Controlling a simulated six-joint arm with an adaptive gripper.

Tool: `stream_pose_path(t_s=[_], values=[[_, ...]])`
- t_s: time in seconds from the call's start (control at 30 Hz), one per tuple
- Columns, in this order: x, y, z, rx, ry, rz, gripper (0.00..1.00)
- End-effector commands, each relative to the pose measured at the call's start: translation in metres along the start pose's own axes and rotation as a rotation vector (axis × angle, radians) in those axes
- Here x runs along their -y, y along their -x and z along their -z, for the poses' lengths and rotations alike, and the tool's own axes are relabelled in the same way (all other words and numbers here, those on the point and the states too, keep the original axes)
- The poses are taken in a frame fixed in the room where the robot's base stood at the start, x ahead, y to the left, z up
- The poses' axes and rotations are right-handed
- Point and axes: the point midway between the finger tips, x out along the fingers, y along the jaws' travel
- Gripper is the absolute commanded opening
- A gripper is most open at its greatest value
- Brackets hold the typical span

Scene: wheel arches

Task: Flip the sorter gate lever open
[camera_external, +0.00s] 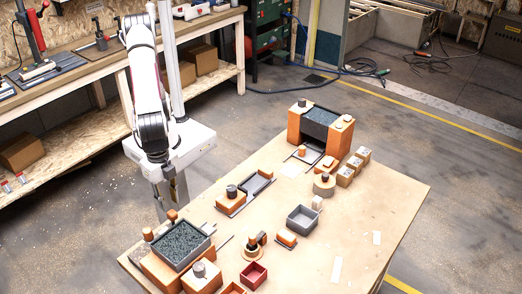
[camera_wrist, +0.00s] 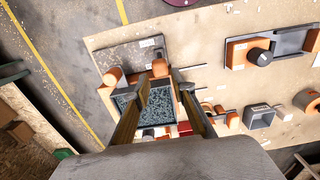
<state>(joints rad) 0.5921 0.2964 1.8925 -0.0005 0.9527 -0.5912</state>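No part is clearly marked as the sorter gate lever. One lever-like piece is the orange and dark handle (camera_external: 261,238) on a round orange base (camera_external: 251,251) near the table's front. Orange posts (camera_external: 171,215) also stand by a grey bin of dark granules (camera_external: 180,246) at the left. My gripper (camera_external: 172,200) hangs fingers down by the table's left edge, above and behind this bin. In the wrist view my gripper (camera_wrist: 164,82) has its fingers apart, with the bin (camera_wrist: 158,108) seen between them and nothing held. The fingers hide parts of the bin.
A second bin between orange blocks (camera_external: 319,122) stands at the far end. A dark tray (camera_external: 259,184), a grey box (camera_external: 302,219), a red box (camera_external: 254,275) and several small orange-based pieces are spread about. The table's right side (camera_external: 390,205) is mostly clear.

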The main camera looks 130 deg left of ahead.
Motion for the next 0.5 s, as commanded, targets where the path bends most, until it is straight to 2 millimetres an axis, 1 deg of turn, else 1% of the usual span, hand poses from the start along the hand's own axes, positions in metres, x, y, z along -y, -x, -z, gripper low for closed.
stream_pose_path(t_s=[0.27, 0.5], values=[[0.0, -0.018, 0.0, 0.002, 0.0, 0.002, 0.25], [0.001, -0.048, 0.0, 0.003, 0.001, 0.002, 0.25]])
